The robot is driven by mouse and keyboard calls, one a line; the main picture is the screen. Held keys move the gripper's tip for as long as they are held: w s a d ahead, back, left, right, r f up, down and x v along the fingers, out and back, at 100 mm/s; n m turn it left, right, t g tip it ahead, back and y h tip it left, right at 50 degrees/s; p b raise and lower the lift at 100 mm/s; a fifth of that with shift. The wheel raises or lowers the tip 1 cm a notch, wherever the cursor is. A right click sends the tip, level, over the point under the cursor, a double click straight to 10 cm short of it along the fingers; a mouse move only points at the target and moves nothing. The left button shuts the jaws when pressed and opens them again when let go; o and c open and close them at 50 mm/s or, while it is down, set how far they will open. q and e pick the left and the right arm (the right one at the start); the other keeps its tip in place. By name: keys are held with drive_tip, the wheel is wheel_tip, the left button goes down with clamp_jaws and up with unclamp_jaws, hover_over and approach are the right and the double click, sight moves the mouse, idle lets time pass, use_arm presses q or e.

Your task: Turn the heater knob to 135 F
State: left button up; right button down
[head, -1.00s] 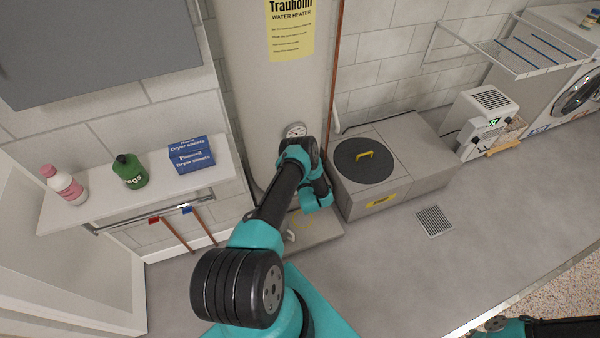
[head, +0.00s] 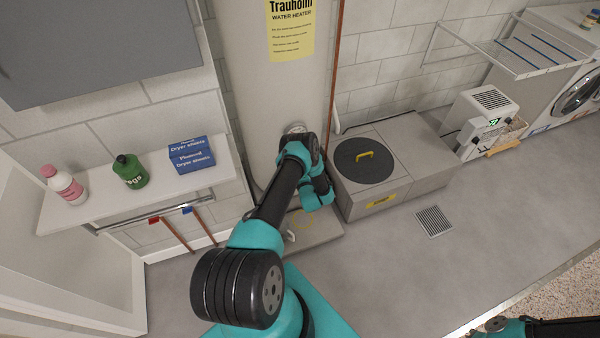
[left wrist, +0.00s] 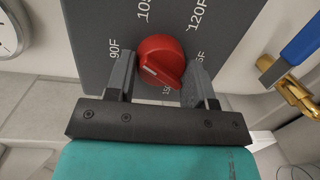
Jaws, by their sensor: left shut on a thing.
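The red heater knob (left wrist: 168,50) sits on a dark grey dial panel (left wrist: 90,22) in the left wrist view. My left gripper (left wrist: 160,68) is shut on the knob, with one finger on each side. A short white mark shows on the knob's near, lower-left face. Printed labels 90F, 105 and 120F show around it. A label ending in 5F and the 150 label are partly hidden by the knob and right finger. In the head view, my left arm hides the knob at the foot of the water heater (head: 270,95). My right gripper is out of view.
In the left wrist view, a round gauge (left wrist: 8,35) is at the left and a brass valve with a blue handle (left wrist: 302,45) at the right. A grey box with a round black lid (head: 364,160) stands right of the heater.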

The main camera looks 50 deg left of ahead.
use_arm(q)
drive_tip(key=m, duration=0.4)
drive_tip(key=shift+r+g, duration=0.15)
drive_tip(key=shift+g, duration=0.15)
drive_tip(key=m, duration=0.3)
drive_tip(key=shift+w+g, duration=0.1)
drive_tip(key=shift+g, duration=0.2)
drive_tip(key=m, duration=0.4)
drive_tip(key=shift+w+d+g, duration=0.1)
drive_tip(key=shift+g, duration=0.3)
drive_tip(key=m, duration=0.3)
drive_tip(key=shift+m+g, duration=0.3)
drive_tip(key=m, duration=0.3)
drive_tip(key=m+y, duration=0.1)
drive_tip(key=m, duration=0.1)
drive_tip(key=shift+w+m+g, duration=0.2)
drive_tip(key=shift+m+g, duration=0.1)
drive_tip(key=shift+m, duration=0.1)
drive_tip(key=m+y, duration=0.1)
drive_tip(key=m, duration=0.5)
drive_tip(key=shift+d, duration=0.1)
drive_tip(key=shift+m, duration=0.4)
drive_tip(key=o, duration=0.9)
